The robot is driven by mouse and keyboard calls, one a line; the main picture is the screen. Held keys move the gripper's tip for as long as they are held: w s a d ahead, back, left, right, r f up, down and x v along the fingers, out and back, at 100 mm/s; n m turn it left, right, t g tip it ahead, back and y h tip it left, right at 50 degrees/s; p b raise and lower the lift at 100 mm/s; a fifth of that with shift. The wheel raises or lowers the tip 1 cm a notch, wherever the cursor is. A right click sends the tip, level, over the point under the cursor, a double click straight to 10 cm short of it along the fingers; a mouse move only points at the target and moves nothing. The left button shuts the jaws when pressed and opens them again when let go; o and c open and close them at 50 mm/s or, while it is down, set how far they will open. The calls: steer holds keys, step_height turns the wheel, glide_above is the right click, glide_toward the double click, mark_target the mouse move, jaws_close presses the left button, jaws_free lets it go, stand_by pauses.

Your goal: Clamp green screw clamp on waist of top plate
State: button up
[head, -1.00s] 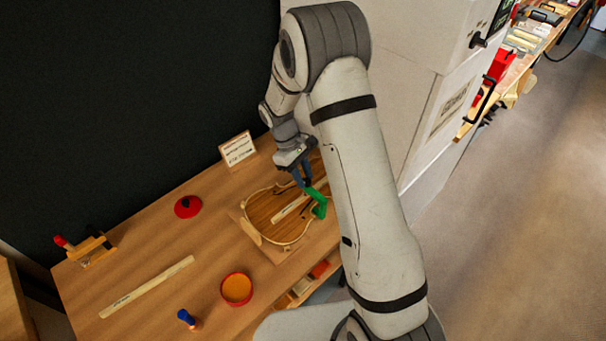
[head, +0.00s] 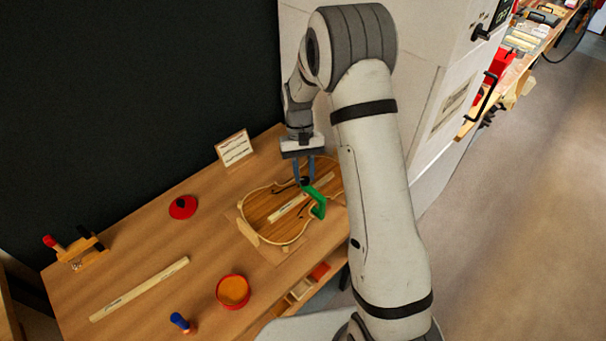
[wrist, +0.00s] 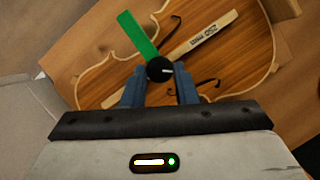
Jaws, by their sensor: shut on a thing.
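The violin top plate (head: 268,221) lies flat on the bench, its waist near my gripper; it also fills much of the wrist view (wrist: 120,75). My gripper (head: 305,182) points down over the plate, its blue-grey fingers shut on the black knob (wrist: 160,70) of the green screw clamp. The green clamp (head: 318,203) hangs at the plate's near right edge, around the waist. In the wrist view its green arm (wrist: 138,36) points up and left from the knob. I cannot tell whether its jaws touch the plate.
A marked wooden strip (wrist: 205,43) lies along the plate. A red-rimmed tub (head: 233,291), a red lid-like disc (head: 183,207), a blue-topped item (head: 179,322) and a long wooden strip (head: 140,289) are to the left. A card (head: 234,148) stands behind. Bench between them is clear.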

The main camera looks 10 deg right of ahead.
steer(key=m, duration=0.2)
steer(key=m+y+b, duration=0.1)
steer(key=m, duration=0.1)
steer(key=m+y, duration=0.1)
steer(key=m, duration=0.1)
steer(key=shift+d+t+b, duration=0.35)
steer(key=shift+t, duration=0.05)
steer(key=m+y, duration=0.1)
steer(key=m, duration=0.1)
steer(key=m+t+y, duration=0.1)
steer(key=m, duration=0.2)
steer(key=shift+s+d+b, duration=0.15)
steer(key=shift+s+b, duration=0.05)
steer(key=shift+b, duration=0.2)
steer(key=shift+m, duration=0.3)
steer(key=o, duration=1)
steer(key=v, duration=0.7)
steer(key=shift+d+r+b, duration=0.1)
steer(key=shift+r+b, duration=0.3)
steer(key=shift+r, duration=0.1)
